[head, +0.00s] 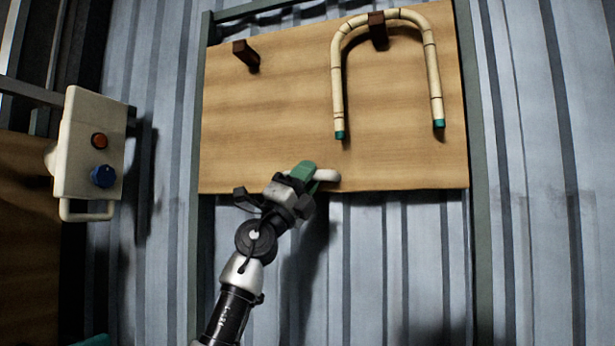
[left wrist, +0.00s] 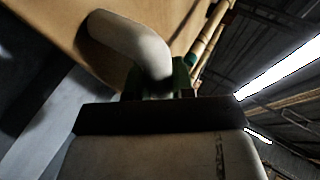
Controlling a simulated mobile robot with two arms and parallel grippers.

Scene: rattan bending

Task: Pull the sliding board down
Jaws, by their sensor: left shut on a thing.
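The sliding board (head: 270,110) is a wooden panel in a grey-green frame on the corrugated wall. Its white handle (head: 327,175) sticks out near the board's lower edge. My left gripper (head: 308,174) is at the lower edge, shut on the handle. In the left wrist view the curved white handle (left wrist: 135,42) runs from the board (left wrist: 45,20) down to the green fingers (left wrist: 168,80), which partly hide it.
A bent rattan piece (head: 337,85) hangs from a dark peg (head: 378,30) on the board. Another peg (head: 246,55) is bare. A white control box (head: 90,145) with a red button and a blue knob stands at left. The wall below the board is clear.

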